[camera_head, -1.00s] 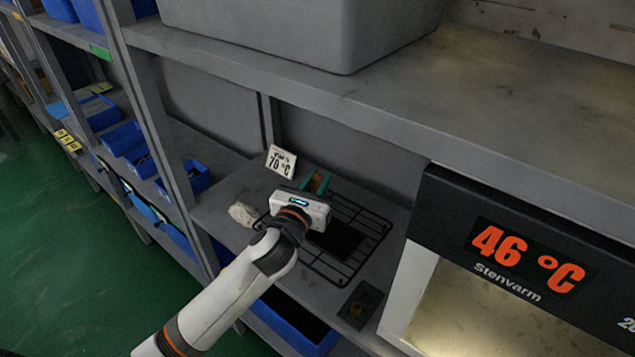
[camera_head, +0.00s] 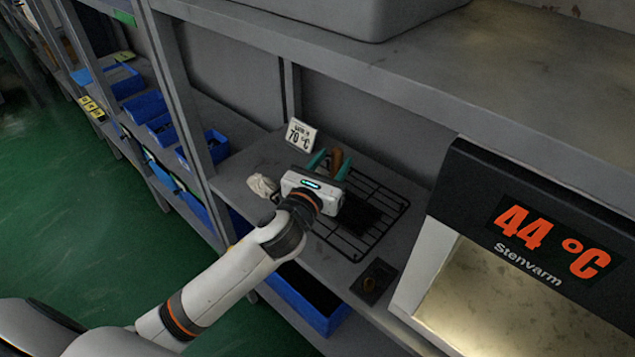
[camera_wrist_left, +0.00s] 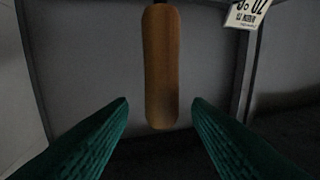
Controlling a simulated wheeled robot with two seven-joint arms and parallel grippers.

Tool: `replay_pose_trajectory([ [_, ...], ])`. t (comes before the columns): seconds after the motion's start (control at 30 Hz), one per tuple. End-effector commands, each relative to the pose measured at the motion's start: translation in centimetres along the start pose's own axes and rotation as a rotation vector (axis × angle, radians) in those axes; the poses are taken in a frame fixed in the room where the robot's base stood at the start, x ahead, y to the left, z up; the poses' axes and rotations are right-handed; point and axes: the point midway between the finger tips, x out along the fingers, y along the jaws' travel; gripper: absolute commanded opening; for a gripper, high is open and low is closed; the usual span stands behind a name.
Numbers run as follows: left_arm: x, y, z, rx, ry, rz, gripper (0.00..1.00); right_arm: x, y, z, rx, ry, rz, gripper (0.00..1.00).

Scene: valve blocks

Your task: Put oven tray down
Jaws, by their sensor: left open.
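The oven tray (camera_head: 358,215) is a dark flat plate on a black wire rack (camera_head: 386,228) on the shelf, partly hidden behind my left gripper. A brown wooden handle (camera_head: 336,157) stands up at its back end; how it joins the tray is hidden. My left gripper (camera_head: 329,164) is open, its two teal fingers spread to either side of the handle. In the left wrist view the handle (camera_wrist_left: 161,65) hangs upright in the picture between the fingers (camera_wrist_left: 160,101), with a gap on both sides. My right gripper is not in view.
A "70 °C" sign (camera_head: 301,135) stands behind the rack, and a crumpled pale cloth (camera_head: 262,185) lies left of it. The oven (camera_head: 520,240), reading 44 °C, stands right. An upper shelf (camera_head: 400,85) overhangs.

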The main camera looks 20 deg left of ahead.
Motion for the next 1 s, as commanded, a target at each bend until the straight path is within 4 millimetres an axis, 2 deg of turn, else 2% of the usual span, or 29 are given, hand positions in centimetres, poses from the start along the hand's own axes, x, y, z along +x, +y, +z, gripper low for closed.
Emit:
replay_pose_trajectory([
  [0.03,-1.2,0.0,0.3,0.002,-0.002,0.003,0.45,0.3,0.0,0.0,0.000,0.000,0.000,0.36],
  [0.2,-5.0,0.0,0.3,0.000,-0.002,0.003,0.45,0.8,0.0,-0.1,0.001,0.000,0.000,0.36],
  [0.4,-8.1,0.0,0.2,0.000,-0.001,0.001,0.45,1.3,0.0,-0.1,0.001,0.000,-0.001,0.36],
  [0.6,-9.1,0.0,0.0,-0.001,0.000,0.000,0.45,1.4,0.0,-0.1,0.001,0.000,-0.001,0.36],
  [1.0,-9.1,0.0,0.0,-0.001,0.001,0.000,0.45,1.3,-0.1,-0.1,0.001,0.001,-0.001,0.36],
])
